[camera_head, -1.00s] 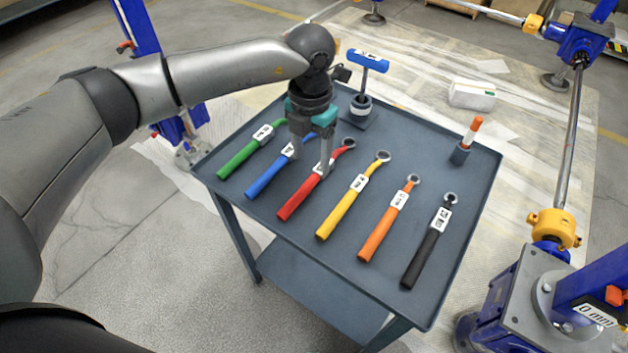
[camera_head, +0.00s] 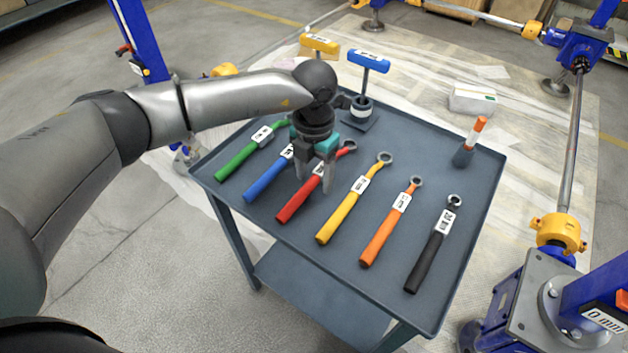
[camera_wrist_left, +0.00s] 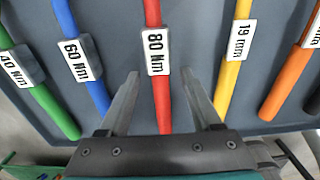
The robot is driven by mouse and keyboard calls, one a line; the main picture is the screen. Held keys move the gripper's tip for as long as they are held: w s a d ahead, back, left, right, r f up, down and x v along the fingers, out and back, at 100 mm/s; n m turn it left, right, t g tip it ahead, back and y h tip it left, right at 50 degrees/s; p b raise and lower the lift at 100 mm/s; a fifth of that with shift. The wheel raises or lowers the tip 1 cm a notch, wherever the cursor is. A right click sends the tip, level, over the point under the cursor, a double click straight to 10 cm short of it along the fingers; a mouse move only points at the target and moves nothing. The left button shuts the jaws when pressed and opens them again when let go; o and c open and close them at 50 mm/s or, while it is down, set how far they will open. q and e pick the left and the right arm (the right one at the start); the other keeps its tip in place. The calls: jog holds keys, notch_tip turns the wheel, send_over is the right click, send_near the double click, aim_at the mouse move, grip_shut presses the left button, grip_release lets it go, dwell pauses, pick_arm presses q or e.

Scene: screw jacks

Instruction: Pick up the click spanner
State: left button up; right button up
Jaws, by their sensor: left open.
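Several long-handled spanners lie side by side on a dark blue-grey trolley top (camera_head: 440,140). They are green (camera_head: 238,158), blue (camera_head: 266,180), red (camera_head: 298,202), yellow (camera_head: 338,217), orange (camera_head: 382,240) and black (camera_head: 427,260). In the left wrist view labels read 40 Nm on green, 60 Nm on blue, 80 Nm on the red spanner (camera_wrist_left: 164,105) and 19 mm on yellow. No label says which is the click spanner. My left gripper (camera_head: 315,183) is open above the red one, one finger to each side of its handle, apart from it. My right gripper is not in view.
A blue T-handle tool (camera_head: 368,62) stands in a holder at the trolley's back, with a yellow T-handle (camera_head: 319,44) beside it. An orange-topped marker (camera_head: 475,133) stands at the right rear. Blue jacks (camera_head: 580,45) stand around, and a white box (camera_head: 472,98) lies beyond the trolley.

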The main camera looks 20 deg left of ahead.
pick_arm(q)
jog(key=shift+c, duration=0.2)
grip_shut()
jog(key=shift+r, duration=0.1)
dwell(1.0)
